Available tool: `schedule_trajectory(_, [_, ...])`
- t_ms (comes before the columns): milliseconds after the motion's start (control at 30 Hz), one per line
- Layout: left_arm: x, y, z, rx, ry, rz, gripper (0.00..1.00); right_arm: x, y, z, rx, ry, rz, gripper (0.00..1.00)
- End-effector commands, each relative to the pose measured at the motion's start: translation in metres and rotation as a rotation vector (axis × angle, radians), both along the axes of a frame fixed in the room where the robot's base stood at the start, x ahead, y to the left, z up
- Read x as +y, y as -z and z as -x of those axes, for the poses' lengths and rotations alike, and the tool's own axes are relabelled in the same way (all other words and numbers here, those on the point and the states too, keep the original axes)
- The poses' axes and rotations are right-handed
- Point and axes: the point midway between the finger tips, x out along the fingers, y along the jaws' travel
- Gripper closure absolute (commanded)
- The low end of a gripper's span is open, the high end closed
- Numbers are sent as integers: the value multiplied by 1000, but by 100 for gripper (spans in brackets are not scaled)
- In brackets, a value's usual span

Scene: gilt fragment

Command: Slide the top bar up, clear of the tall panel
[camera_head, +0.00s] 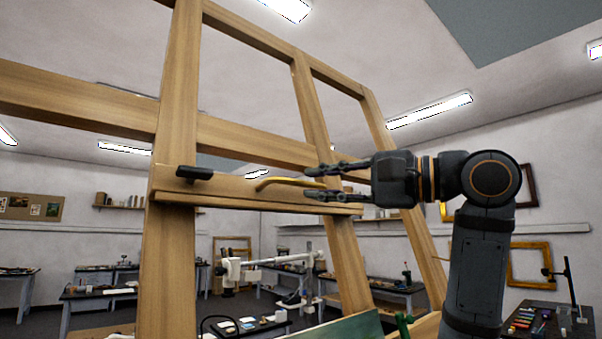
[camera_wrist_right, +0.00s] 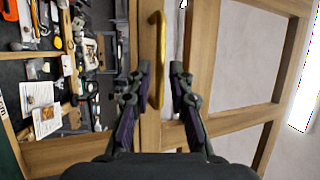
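The top bar (camera_head: 235,188) is a light wooden crosspiece on a tall wooden easel frame, with a black knob (camera_head: 194,173) at its left and a curved brass handle (camera_head: 285,183) at its middle. My right gripper (camera_head: 308,183) is at the handle, its fingers apart above and below it. In the right wrist view the handle (camera_wrist_right: 157,62) runs in between the two open fingers (camera_wrist_right: 160,75), with gaps visible beside it. A painted green panel (camera_head: 350,327) shows only its upper part at the bottom of the head view. My left gripper is not in view.
The easel's uprights (camera_head: 172,120) and an upper crossbeam (camera_head: 255,142) stand close behind and around the bar. A white jointed stand (camera_head: 270,262) is below it. A table with paints (camera_head: 545,320) is at the lower right. Work tables line the room.

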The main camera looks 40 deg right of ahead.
Motion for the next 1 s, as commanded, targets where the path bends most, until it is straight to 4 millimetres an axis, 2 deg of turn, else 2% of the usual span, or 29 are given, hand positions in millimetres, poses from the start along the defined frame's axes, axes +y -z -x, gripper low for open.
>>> schedule_trajectory(33, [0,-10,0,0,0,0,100,5,-5,-9,3,-2,2,80])
schedule_trajectory(100, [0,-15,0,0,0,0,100,11,-5,-20,2,-2,1,80])
schedule_trajectory(300, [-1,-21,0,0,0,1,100,18,-4,-36,0,0,0,80])
schedule_trajectory(567, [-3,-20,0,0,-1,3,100,19,-2,-37,-1,1,0,80])
schedule_trajectory(733, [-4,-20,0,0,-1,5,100,19,-3,-37,-1,1,0,100])
schedule_trajectory(1000, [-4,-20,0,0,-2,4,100,19,-2,-37,0,1,1,100])
